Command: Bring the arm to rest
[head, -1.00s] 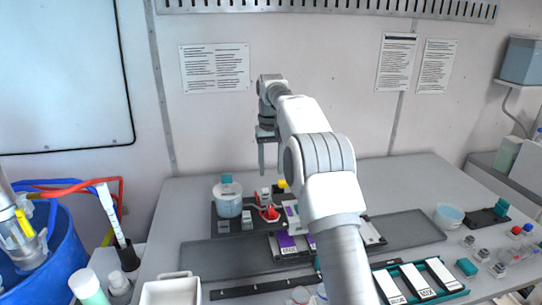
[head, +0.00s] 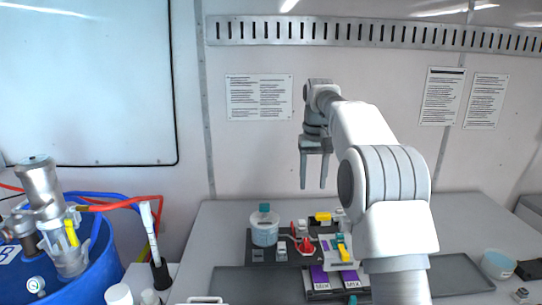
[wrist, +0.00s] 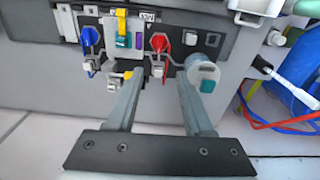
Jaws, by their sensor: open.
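My gripper (head: 315,176) hangs in the air above the back of the bench in the head view, its two fingers pointing down. It is open and empty. In the wrist view my gripper (wrist: 165,95) shows its fingers spread apart, with nothing between them but the equipment beyond. The proportioner board (head: 256,254) lies below on the bench, with a clear tub with a teal cap (head: 264,229), a red valve handle (head: 305,244) and a yellow part (head: 323,217). In the wrist view the red handle (wrist: 159,42) and a blue handle (wrist: 90,37) show.
A blue bin (head: 95,262) with hoses and a metal-topped device (head: 45,205) stands at the left. Grey mats lie on the bench around the board. A clear bowl (head: 497,263) stands at the right. The wall with posted sheets (head: 259,97) is behind.

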